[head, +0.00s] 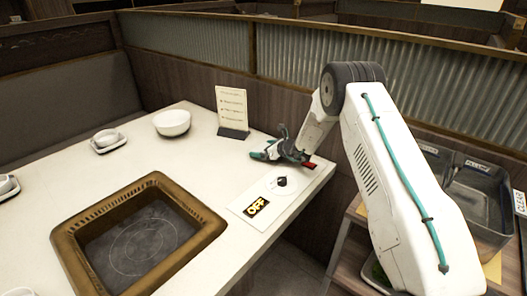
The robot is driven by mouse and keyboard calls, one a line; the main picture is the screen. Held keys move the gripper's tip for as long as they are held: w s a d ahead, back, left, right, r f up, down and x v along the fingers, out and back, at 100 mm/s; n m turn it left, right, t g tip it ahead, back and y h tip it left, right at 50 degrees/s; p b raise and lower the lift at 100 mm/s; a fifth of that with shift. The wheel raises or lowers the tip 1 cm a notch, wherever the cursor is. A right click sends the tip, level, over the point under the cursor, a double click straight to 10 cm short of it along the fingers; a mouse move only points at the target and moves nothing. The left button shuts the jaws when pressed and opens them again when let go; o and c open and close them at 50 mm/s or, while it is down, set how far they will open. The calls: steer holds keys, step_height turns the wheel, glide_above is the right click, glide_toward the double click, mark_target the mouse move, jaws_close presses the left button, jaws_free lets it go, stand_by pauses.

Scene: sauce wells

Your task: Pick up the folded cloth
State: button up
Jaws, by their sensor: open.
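My gripper (266,151) is low over the right end of the white table (210,165), just in front of the menu stand (232,112). Its teal-tipped fingers point left and it is open. I see nothing held between the fingers. No folded cloth can be clearly made out in the head view. A small red patch shows beside the gripper, but I cannot tell what it belongs to. My arm hides part of the area to the right of the table.
A brown-framed grill well (211,226) is set in the table. A control plate marked OFF (247,215) with a black knob (281,182) lies near the gripper. A white bowl (172,123) stands further back. Dark bins (476,193) stand at right. Corrugated partitions rise behind.

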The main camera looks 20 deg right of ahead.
steer(key=shift+w+a+f, duration=0.1)
steer(key=shift+w+a, duration=0.05)
steer(key=shift+w, duration=0.1)
steer(key=c, duration=0.7)
